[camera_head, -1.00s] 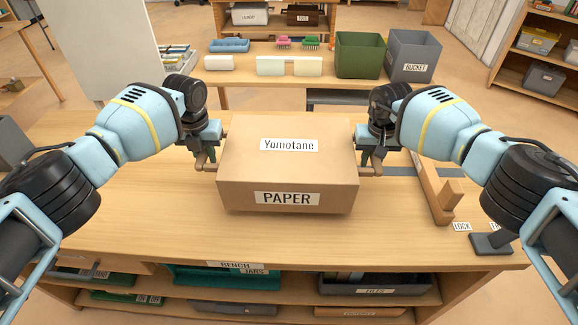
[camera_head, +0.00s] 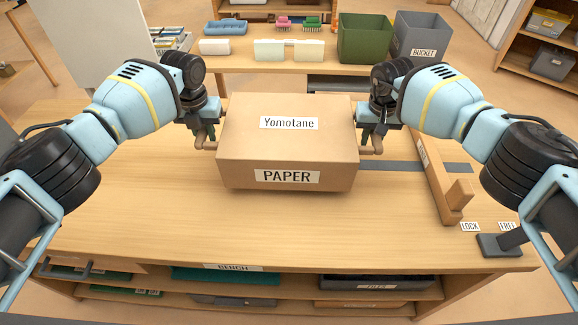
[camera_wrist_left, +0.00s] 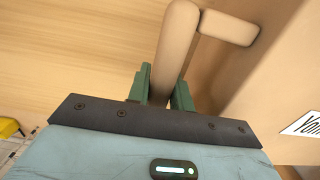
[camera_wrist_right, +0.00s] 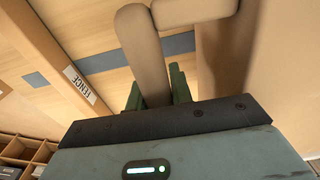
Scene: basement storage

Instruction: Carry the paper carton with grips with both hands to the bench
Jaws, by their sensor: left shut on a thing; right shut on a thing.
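The paper carton (camera_head: 287,150) is a closed brown box with white "Yomotane" and "PAPER" labels. It is level over the middle of the wooden bench (camera_head: 130,215), with a faint shadow beneath; I cannot tell whether its underside touches. My left gripper (camera_head: 205,138) is shut on the carton's left grip (camera_wrist_left: 177,45), a tan bar standing out from the side. My right gripper (camera_head: 371,140) is shut on the right grip (camera_wrist_right: 143,50). The fingertips are partly hidden in the head view.
A wooden fence (camera_head: 436,183) stands on the bench right of the carton. A dark lever block (camera_head: 500,245) with LOCK and FREE labels sits at the front right corner. Bare bench top lies in front of the carton. A table behind holds a green bin (camera_head: 365,38) and grey bucket (camera_head: 421,35).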

